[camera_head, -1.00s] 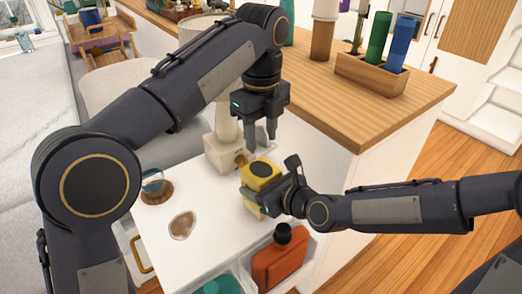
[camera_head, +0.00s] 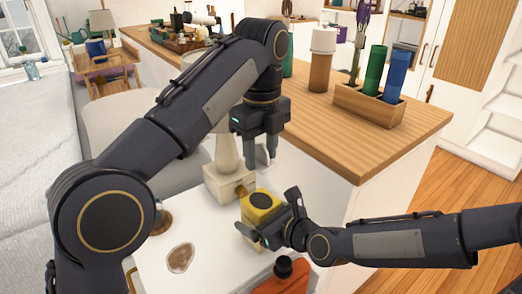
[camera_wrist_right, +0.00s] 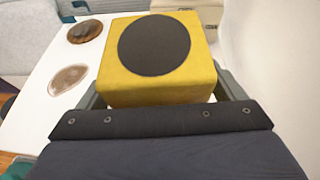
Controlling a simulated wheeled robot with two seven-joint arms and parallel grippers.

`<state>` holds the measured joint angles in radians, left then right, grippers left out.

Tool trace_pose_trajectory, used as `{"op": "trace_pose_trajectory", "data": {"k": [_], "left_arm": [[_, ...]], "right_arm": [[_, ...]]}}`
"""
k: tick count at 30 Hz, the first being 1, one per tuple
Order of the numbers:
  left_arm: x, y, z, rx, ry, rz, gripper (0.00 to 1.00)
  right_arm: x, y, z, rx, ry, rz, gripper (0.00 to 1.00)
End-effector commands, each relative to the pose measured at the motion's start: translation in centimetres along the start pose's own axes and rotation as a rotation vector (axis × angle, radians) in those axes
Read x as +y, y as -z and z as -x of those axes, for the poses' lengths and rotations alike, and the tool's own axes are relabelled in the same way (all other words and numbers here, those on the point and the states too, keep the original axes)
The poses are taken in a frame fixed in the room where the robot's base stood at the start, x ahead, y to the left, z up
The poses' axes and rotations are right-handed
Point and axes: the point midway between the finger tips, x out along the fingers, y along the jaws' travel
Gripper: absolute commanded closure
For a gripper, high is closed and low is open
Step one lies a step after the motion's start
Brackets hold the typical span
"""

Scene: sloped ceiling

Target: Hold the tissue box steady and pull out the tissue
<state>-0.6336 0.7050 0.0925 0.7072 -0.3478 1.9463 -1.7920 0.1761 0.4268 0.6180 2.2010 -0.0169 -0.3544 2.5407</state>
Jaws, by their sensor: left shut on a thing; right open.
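The tissue box is a yellow cube (camera_head: 258,216) with a round black patch on top, standing on the white table. It also fills the upper middle of the right wrist view (camera_wrist_right: 155,92). My right gripper (camera_head: 270,214) is open, with its fingers on either side of the box. My left gripper (camera_head: 262,168) points down just above the box. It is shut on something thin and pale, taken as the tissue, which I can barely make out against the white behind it. No tissue shows clearly on the black patch.
A pale lamp base (camera_head: 222,180) stands close behind the box. A brown coaster (camera_wrist_right: 85,31) and a beige oval dish (camera_head: 180,257) lie on the white table (camera_head: 215,275). An orange bottle (camera_head: 285,280) is at the near edge. A wooden counter (camera_head: 330,125) rises behind.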

Motion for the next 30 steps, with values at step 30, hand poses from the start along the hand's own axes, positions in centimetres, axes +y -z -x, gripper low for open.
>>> {"op": "trace_pose_trajectory", "data": {"k": [30], "left_arm": [[0.0,0.0,0.0,0.000,0.000,0.000,0.80]], "right_arm": [[0.0,0.0,7.5,0.000,0.001,0.001,0.11]]}}
